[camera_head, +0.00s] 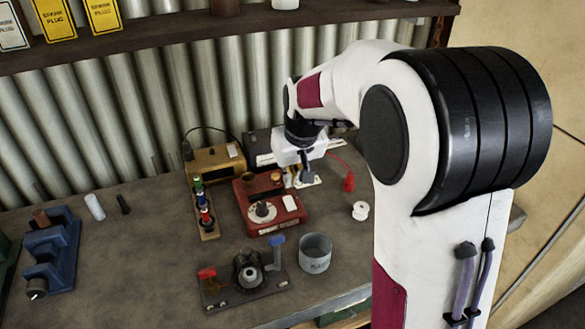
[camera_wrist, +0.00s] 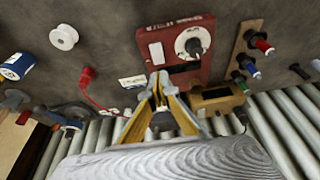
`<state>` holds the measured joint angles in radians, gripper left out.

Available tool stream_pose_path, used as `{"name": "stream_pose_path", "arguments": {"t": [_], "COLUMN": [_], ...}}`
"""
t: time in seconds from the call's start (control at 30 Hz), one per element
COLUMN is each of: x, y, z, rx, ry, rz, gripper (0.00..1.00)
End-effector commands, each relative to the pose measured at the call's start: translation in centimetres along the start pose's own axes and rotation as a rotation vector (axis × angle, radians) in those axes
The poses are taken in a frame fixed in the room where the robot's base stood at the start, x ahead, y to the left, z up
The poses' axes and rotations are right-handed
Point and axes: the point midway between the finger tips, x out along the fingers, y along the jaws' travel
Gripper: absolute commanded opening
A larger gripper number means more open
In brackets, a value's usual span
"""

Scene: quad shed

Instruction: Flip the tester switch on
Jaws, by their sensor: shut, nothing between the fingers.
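The red tester box (camera_head: 271,221) stands on the bench below and to the left of my gripper (camera_head: 296,180) in the head view. A round dial (camera_head: 262,211) and a white rectangular part (camera_head: 290,202) show on it. In the wrist view the red box (camera_wrist: 175,72) is just beyond the fingertips, with the dial (camera_wrist: 192,43) and the white part (camera_wrist: 157,53) facing me. My gripper (camera_wrist: 159,80) is shut and empty, its yellow fingers meeting at the tips. I cannot tell the switch's position or whether the fingertips touch the box.
A tan box (camera_head: 215,161) and a rack of coloured plugs (camera_head: 205,212) stand close by the tester. A red lead (camera_head: 349,182), a white spool (camera_head: 360,210), a metal cup (camera_head: 315,253) and a black device (camera_head: 247,276) are nearby. The left bench is clearer.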

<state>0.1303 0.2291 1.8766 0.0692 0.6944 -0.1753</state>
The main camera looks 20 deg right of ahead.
Motion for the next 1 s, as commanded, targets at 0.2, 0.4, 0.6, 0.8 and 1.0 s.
{"name": "stream_pose_path", "arguments": {"t": [0.2,0.4,0.6,0.8,1.0], "x": [3.0,4.9,5.8,5.9,5.9], "y": [0.0,0.0,0.0,0.0,0.0], "z": [0.2,0.6,0.8,0.8,0.8], "rx": [0.000,0.000,-0.001,-0.001,-0.001], "ry": [-0.002,-0.001,0.001,0.001,0.001], "rz": [-0.001,0.000,0.000,0.000,0.000], "gripper": [0.00,0.00,0.00,0.00,0.00]}}
